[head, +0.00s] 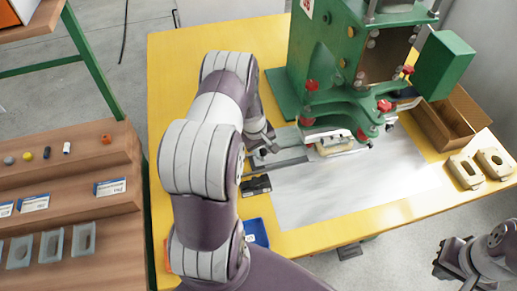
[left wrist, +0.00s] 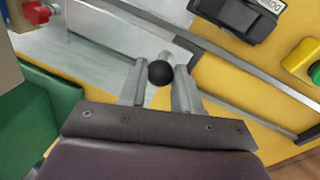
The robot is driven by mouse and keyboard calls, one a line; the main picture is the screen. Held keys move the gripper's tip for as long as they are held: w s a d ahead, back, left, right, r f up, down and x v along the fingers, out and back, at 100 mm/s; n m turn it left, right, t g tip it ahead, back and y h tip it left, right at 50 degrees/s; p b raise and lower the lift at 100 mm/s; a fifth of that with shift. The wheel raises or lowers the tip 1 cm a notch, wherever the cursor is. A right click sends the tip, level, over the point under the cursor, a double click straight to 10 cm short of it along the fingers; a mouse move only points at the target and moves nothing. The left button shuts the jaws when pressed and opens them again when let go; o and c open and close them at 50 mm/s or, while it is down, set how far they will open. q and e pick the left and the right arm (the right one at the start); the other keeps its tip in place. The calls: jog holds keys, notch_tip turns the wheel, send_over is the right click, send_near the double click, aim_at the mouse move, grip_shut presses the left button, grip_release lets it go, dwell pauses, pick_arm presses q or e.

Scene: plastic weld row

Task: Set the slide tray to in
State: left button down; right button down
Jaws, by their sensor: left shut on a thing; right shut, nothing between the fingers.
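The slide tray is a grey plate on rails (head: 280,162) under the green press (head: 325,60). In the left wrist view its pale plate (left wrist: 125,42) and a long grey rail (left wrist: 250,62) run diagonally. My left gripper (head: 266,143) is at the tray's left end, partly hidden by my arm. In the left wrist view its fingers (left wrist: 160,80) are closed around a round black knob (left wrist: 160,72). The knob's link to the plate is partly hidden. My right gripper (head: 452,262) is shut and empty, off the table's right front.
A cardboard box (head: 445,122) and two beige parts (head: 480,168) lie at the right. A wooden shelf (head: 70,200) stands left. The pale mat (head: 345,190) is clear in front.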

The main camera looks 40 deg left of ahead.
pick_arm(q)
jog(key=shift+w+d, duration=1)
jog(key=shift+w, duration=0.25)
jog(key=shift+a, duration=0.1)
jog(key=c, duration=0.8)
grip_release()
jog(key=shift+w+d, duration=0.1)
jog(key=shift+d, duration=0.1)
notch_tip(320, 180, up, 13)
jog(key=s+a, duration=0.1)
jog(key=s, duration=0.1)
jog(key=shift+f, duration=0.2)
